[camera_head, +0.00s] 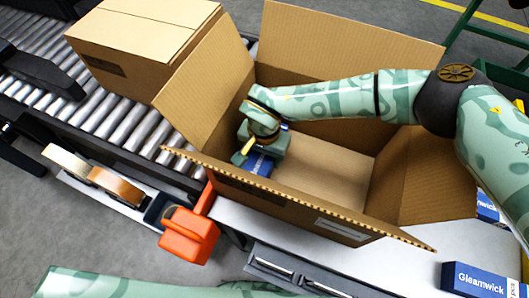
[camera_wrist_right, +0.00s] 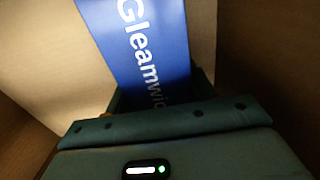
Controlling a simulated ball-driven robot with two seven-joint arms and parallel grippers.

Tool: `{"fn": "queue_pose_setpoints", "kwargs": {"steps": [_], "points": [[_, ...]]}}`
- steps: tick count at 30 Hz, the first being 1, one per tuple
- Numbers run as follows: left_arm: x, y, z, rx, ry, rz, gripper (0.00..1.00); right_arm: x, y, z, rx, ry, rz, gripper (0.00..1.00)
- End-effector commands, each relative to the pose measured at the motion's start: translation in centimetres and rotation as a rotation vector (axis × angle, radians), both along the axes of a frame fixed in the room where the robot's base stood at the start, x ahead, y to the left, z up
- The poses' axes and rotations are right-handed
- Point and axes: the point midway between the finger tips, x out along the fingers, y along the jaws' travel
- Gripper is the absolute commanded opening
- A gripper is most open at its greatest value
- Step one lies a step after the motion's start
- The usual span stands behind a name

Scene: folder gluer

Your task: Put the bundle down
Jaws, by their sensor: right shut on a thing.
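The bundle (camera_head: 258,164) is blue and sits low inside the open cardboard box (camera_head: 320,175), near its left end. My right gripper (camera_head: 250,156) reaches down into the box and is shut on the bundle. In the wrist view the bundle (camera_wrist_right: 140,45) shows a blue face with white "Gleamwick" lettering, its end running into my gripper (camera_wrist_right: 165,100). Whether the bundle touches the box floor I cannot tell. The right part of the box floor is bare. My left arm shows only in part at the bottom edge; its gripper is out of view.
A closed carton (camera_head: 140,35) stands on the roller conveyor (camera_head: 130,125) at the upper left. An orange tape dispenser (camera_head: 188,235) and tape rolls (camera_head: 115,187) lie in front of the box. Other blue Gleamwick packs (camera_head: 480,281) lie at the right. The box's flaps stand open.

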Motion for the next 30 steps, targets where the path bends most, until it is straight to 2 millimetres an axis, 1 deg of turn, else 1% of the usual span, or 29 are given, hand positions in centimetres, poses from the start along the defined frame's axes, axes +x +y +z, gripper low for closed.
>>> {"fn": "queue_pose_setpoints", "kwargs": {"steps": [3, 9, 10, 11, 12, 19, 22, 23, 26, 30], "points": [[0.7, 0.2, 0.1, 0.002, -0.011, -0.002, 0.36, 0.1, 0.0, 0.2, 0.001, -0.003, 0.000, 0.22], [0.2, 0.7, -0.1, 0.009, -0.001, -0.007, 0.36, 0.1, 0.0, -0.2, 0.000, -0.002, 0.000, 0.22], [0.2, 0.8, 0.0, 0.010, -0.001, -0.008, 0.36, 0.1, 0.0, -0.1, 0.000, -0.002, 0.000, 0.63], [0.1, 0.9, 0.0, 0.012, 0.001, -0.010, 0.36, 0.1, 0.0, -0.1, 0.000, -0.003, 0.000, 0.71], [0.1, 1.0, 0.1, 0.013, 0.001, -0.011, 0.36, 0.1, 0.0, -0.1, 0.000, -0.003, 0.000, 0.76], [-0.1, 1.0, 0.1, 0.012, 0.003, -0.010, 0.36, 0.1, 0.0, 0.0, 0.000, -0.003, 0.000, 0.76], [0.1, 0.9, 0.4, 0.011, -0.002, -0.008, 0.36, 0.1, 0.0, 0.5, 0.001, -0.004, 0.000, 0.76], [0.1, 0.8, 0.5, 0.010, -0.005, -0.005, 0.36, 0.1, 0.0, 0.9, 0.000, -0.005, 0.000, 0.76], [0.2, 0.3, 1.1, 0.003, -0.016, 0.006, 0.36, 0.2, 0.0, 2.8, 0.000, -0.009, 0.000, 0.76], [0.0, -0.6, 2.1, -0.008, -0.016, 0.015, 0.36, 0.2, 0.0, 6.4, 0.000, -0.010, 0.000, 0.76]]}}
